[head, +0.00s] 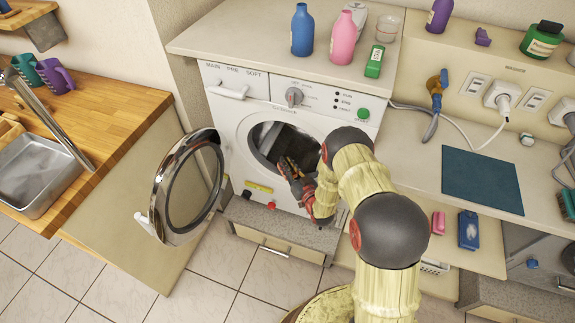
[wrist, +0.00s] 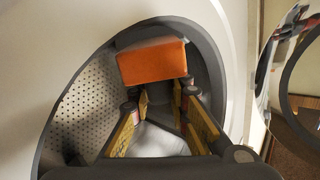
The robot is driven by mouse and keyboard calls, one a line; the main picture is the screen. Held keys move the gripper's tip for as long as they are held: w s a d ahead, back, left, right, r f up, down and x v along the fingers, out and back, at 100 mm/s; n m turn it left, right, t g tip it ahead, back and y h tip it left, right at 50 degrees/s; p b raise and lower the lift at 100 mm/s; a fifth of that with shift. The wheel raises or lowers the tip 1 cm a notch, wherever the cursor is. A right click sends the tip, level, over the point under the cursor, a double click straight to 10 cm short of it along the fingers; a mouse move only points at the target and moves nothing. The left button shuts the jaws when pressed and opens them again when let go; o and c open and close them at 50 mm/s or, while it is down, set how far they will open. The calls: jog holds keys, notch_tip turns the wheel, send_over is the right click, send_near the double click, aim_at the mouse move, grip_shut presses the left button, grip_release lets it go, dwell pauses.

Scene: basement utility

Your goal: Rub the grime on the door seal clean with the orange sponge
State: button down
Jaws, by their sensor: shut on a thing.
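The orange sponge (wrist: 152,62) is held between the fingertips of my gripper (wrist: 160,92) in the wrist view. My gripper is shut on it at the washer's round opening. The dark door seal (wrist: 214,75) rings the opening, and the sponge is close to its edge; I cannot tell whether they touch. In the head view my gripper (head: 289,172) reaches into the opening of the white washing machine (head: 237,125), and the sponge is hard to make out there. No grime can be made out on the visible seal.
The round washer door (head: 186,187) stands open to the left. Bottles, including a blue one (head: 302,30) and a pink one (head: 343,38), stand on the washer top. A wooden counter (head: 105,105) with a metal sink (head: 38,175) is at the left. Tiled floor lies below.

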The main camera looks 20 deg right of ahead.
jog(key=shift+r+p, duration=1.5)
jog(key=shift+r, duration=1.25)
jog(key=shift+r, duration=0.1)
